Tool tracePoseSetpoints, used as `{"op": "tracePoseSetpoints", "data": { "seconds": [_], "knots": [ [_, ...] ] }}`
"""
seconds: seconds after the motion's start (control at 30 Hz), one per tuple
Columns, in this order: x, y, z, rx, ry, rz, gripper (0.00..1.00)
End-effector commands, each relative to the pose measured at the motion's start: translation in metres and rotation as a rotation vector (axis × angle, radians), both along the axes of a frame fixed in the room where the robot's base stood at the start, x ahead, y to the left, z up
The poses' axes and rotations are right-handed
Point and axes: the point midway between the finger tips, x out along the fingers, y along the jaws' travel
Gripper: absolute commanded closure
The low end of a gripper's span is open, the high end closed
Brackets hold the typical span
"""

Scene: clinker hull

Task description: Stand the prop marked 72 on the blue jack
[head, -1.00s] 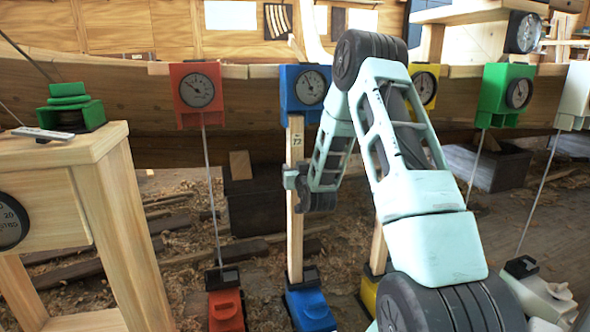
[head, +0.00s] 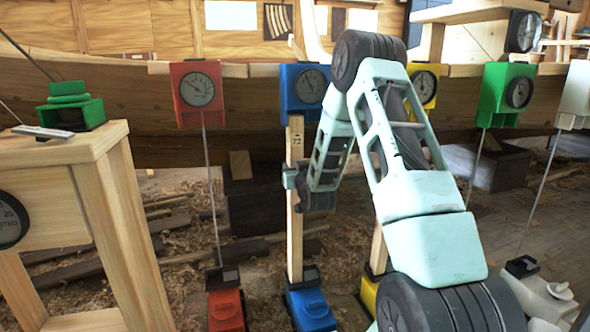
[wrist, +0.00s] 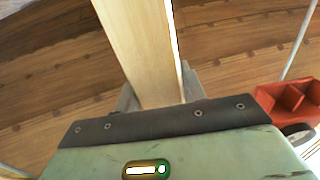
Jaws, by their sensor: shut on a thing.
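The prop marked 72 (head: 295,235) is a pale wooden post, upright or nearly so in the head view, with its number near the top. Its top reaches the underside of the blue gauge box (head: 305,90). Its foot is at the black cup on the blue jack (head: 311,309); I cannot tell if it is fully seated. My gripper (head: 296,184) is shut on the prop at about mid-height. In the wrist view the prop (wrist: 143,45) rises from between the jaws (wrist: 155,98), whose tips are mostly hidden.
A red gauge box (head: 197,92) and red jack (head: 226,310), joined by a thin rod, stand to the left. A yellow jack (head: 369,292) with a wooden prop is close on the right, partly behind my arm. A wooden stand (head: 70,150) fills the left front.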

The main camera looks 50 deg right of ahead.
Motion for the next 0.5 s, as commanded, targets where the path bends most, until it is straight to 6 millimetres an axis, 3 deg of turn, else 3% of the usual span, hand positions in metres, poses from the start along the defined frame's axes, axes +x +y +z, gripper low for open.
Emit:
{"op": "tracePoseSetpoints", "data": {
  "seconds": [0.03, 0.07, 0.13, 0.5],
  "knots": [
    [0.0006, -0.0004, 0.0017, -0.002, -0.003, 0.000, 1.00],
    [0.0006, -0.0004, 0.0017, -0.002, -0.003, 0.000, 0.51],
    [0.0005, -0.0003, 0.0015, -0.002, -0.003, 0.000, 0.34],
    [-0.0044, 0.0026, -0.0003, 0.001, 0.003, 0.000, 0.34]
  ]
}}
